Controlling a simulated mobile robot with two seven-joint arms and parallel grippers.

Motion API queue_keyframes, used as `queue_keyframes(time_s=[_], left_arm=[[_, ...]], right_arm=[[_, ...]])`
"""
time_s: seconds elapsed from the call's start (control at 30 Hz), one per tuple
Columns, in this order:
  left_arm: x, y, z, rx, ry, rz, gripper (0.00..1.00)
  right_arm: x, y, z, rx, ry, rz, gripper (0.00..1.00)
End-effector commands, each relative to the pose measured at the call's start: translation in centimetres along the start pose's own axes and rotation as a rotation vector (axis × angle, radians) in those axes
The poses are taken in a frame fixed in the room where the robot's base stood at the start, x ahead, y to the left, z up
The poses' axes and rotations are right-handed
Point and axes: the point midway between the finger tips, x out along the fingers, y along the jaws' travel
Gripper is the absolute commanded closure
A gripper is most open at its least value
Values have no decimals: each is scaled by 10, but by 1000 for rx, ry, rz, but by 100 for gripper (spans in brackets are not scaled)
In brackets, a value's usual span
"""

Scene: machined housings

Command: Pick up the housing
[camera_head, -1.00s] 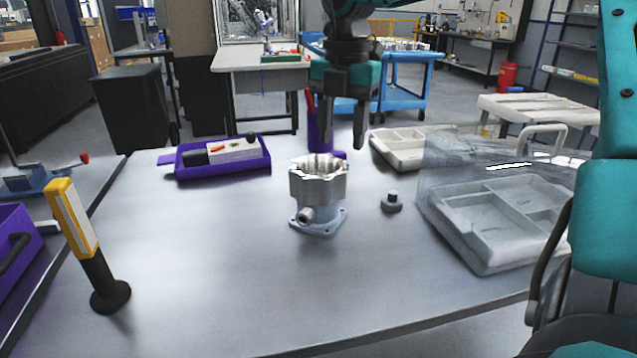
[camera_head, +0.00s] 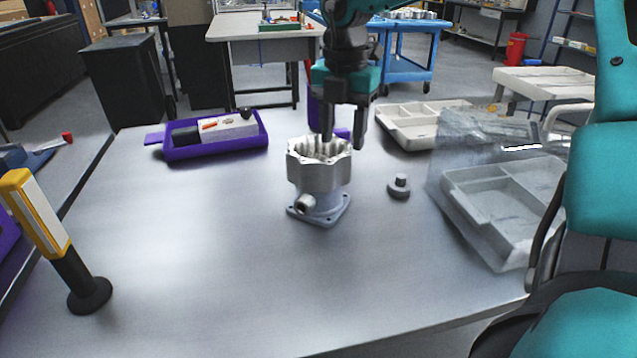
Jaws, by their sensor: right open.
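The housing (camera_head: 318,178) is a silver machined part with a scalloped open top, a side port and a flat bolted base. It stands upright on the grey table (camera_head: 215,280). My right gripper (camera_head: 342,143) points down with its two dark fingers apart and nothing seen between them. Its fingertips overlap the back right part of the housing's rim in the picture. I cannot tell whether they touch it. My left gripper is not in view.
A purple tray (camera_head: 216,152) with parts lies at the back left. A small dark knob (camera_head: 399,187) sits right of the housing. Grey compartment trays (camera_head: 490,240) stand at the right. A yellow-and-black post (camera_head: 50,235) stands front left. The table's front middle is clear.

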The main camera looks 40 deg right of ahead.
Motion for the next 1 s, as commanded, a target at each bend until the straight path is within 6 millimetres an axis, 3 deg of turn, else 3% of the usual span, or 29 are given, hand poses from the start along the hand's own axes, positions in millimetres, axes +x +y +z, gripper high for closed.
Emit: queue_keyframes(time_s=[0.43,0.73,1.0], left_arm=[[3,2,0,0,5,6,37],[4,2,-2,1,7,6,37],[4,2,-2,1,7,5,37]], right_arm=[[52,-7,-8,0,3,-1,50],[56,-6,-8,1,1,2,50],[56,-6,-8,1,1,1,76]])
